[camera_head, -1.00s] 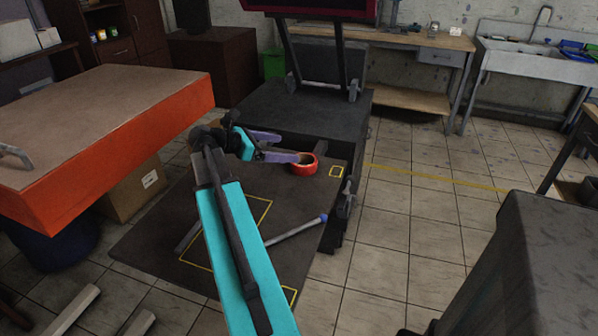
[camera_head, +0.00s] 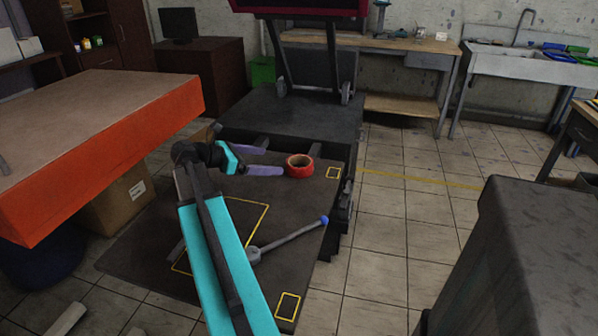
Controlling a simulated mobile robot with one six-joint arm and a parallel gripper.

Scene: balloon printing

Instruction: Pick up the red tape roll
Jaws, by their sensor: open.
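The red tape roll (camera_head: 300,170) lies flat on the dark board (camera_head: 330,210) of the machine, near its far right part. Its brown inner ring shows from above. My gripper (camera_head: 268,161) is open, with two purple fingers pointing right toward the roll. The nearer finger's tip is at the roll's left edge in the picture; I cannot tell whether it touches. The farther finger ends short of the roll, behind and to its left. Nothing is between the fingers.
A grey rod with a blue end (camera_head: 294,236) lies on the board, in front of the roll. A small yellow-outlined square (camera_head: 333,172) is right of the roll. The orange-sided table (camera_head: 120,150) stands left, and a dark grey cabinet (camera_head: 535,240) stands front right.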

